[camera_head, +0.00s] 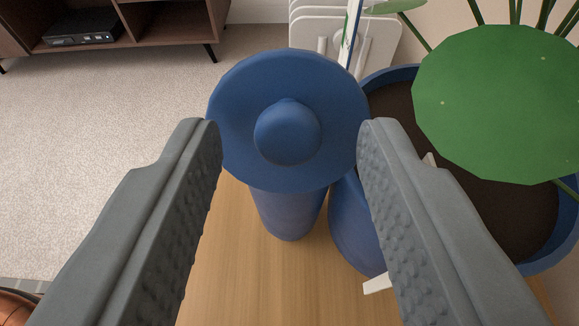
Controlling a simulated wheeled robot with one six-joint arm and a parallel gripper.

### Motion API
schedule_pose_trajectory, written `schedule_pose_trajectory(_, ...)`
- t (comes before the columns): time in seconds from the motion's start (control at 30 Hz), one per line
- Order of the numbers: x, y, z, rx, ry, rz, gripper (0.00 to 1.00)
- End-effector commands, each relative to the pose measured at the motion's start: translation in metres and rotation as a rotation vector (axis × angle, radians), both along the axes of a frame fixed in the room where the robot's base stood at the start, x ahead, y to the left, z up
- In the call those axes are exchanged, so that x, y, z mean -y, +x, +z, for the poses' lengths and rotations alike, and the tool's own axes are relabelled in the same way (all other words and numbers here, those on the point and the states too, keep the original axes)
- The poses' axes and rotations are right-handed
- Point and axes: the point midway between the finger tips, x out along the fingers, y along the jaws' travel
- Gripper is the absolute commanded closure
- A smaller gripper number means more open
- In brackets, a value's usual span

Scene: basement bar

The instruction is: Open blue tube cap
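The blue tube (290,212) stands upright on a wooden surface, seen from above. Its wide, round blue cap (238,95) sits on top, with a rounded knob (288,132) in the middle. My gripper (288,138) is open, one finger on each side of the cap, with the knob in line between the fingertips. The fingertips overlap the cap's left and right edges in the picture; I cannot tell whether they touch it. The gap between the fingers holds nothing. The cap hides the upper part of the tube.
A blue planter (545,262) with dark soil and a large green leaf (500,105) stands close on the right. The wooden surface (255,285) is clear in front of the tube. Behind are a carpet (110,130), a wooden cabinet (150,30) and a pale folded object (375,45).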

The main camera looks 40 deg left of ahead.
Motion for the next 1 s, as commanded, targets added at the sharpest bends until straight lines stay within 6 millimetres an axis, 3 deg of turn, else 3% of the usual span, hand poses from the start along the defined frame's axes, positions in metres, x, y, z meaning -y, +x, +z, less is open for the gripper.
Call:
schedule_pose_trajectory(0.43, 0.008, -0.009, 0.005, 0.001, -0.001, -0.002, 0.59)
schedule_pose_trajectory(1.0, 0.058, -0.073, 0.033, 0.001, -0.002, -0.003, 0.59)
